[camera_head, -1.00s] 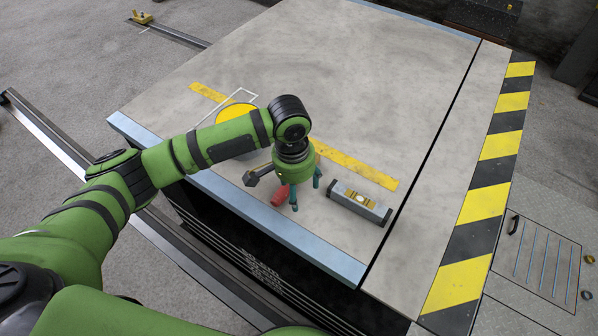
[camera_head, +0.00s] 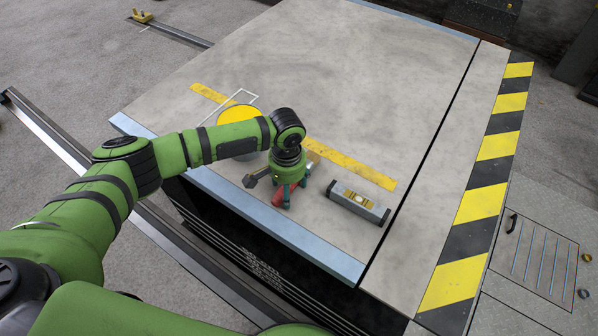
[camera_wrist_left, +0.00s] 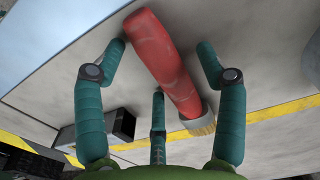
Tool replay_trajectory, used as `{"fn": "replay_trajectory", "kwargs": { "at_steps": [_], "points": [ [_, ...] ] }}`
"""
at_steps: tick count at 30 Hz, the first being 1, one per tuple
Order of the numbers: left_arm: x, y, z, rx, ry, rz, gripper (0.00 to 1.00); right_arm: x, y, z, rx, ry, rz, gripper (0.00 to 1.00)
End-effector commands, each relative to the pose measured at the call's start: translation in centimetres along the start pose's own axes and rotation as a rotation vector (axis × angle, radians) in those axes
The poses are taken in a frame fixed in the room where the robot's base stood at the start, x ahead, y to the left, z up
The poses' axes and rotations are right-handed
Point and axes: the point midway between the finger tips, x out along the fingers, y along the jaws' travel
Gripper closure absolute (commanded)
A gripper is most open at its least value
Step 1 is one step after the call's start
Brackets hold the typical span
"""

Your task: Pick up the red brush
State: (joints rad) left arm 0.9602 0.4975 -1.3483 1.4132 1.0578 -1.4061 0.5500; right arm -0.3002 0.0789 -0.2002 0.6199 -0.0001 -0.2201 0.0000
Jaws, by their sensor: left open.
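The red brush lies on the grey platform top. Its red handle (camera_wrist_left: 165,60) runs diagonally through the middle of the left wrist view, and its pale bristles (camera_wrist_left: 200,125) are at the lower right. In the head view a bit of its red handle (camera_head: 285,192) shows among my fingers, the rest being mostly hidden. My left gripper (camera_head: 288,198) points down over the brush. In the left wrist view its fingers (camera_wrist_left: 160,50) are spread, open, on both sides of the handle, with the third finger below it. My right gripper is out of view.
A spirit level (camera_head: 358,203) lies right of my left gripper. A yellow round container (camera_head: 238,114) with a pale handle stands behind my left forearm. A yellow strip (camera_head: 350,164) crosses the platform. The blue-grey platform edge (camera_head: 230,204) is close in front. The platform's far part is clear.

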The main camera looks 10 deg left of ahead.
Motion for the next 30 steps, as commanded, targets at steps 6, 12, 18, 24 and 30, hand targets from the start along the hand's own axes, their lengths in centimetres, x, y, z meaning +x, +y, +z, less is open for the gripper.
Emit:
{"fn": "replay_trajectory", "kwargs": {
  "at_steps": [6,12,18,24,30],
  "points": [
    [0.0,0.0,0.0,0.0,0.0,0.0,0.85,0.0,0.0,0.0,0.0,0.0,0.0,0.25],
    [0.0,0.0,0.0,0.0,0.0,0.0,0.91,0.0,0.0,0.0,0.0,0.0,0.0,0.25],
    [-0.1,0.0,0.0,0.0,0.0,0.0,0.91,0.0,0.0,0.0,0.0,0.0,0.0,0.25],
    [-1.3,0.0,-0.1,0.001,0.003,0.001,0.91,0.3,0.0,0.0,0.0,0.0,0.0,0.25],
    [-4.5,0.9,-0.1,0.007,0.004,0.004,0.91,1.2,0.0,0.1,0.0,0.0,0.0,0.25]
  ]
}}
